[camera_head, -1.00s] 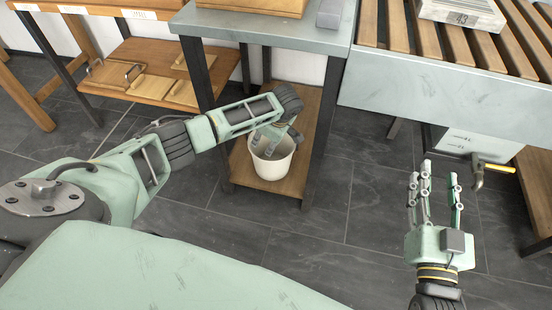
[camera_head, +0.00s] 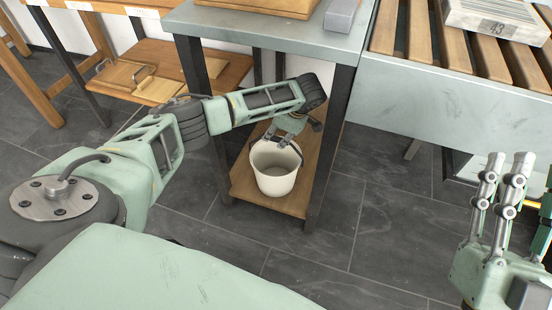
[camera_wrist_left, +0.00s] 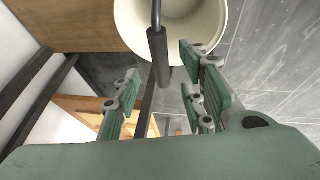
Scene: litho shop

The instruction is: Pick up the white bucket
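The white bucket (camera_head: 275,182) stands upright on the wooden lower shelf of the metal-topped table. My left gripper (camera_head: 288,138) is at the bucket's far rim in the head view. In the left wrist view, the bucket (camera_wrist_left: 132,16) is at the top. Its thin handle with a dark grip (camera_wrist_left: 158,58) lies between the spread fingers of my left gripper (camera_wrist_left: 160,100), with gaps visible on both sides. The left gripper is open and holds nothing. My right gripper (camera_head: 512,185) is at the right edge, its fingers apart and empty.
The table's metal top (camera_head: 270,32) and dark legs (camera_head: 333,140) frame the bucket above and beside. A slatted wooden bench (camera_head: 450,50) with a metal side panel (camera_head: 450,105) stands right. A wooden shelf with boards (camera_head: 150,90) is at left. Grey floor tiles (camera_head: 380,225) are clear in front.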

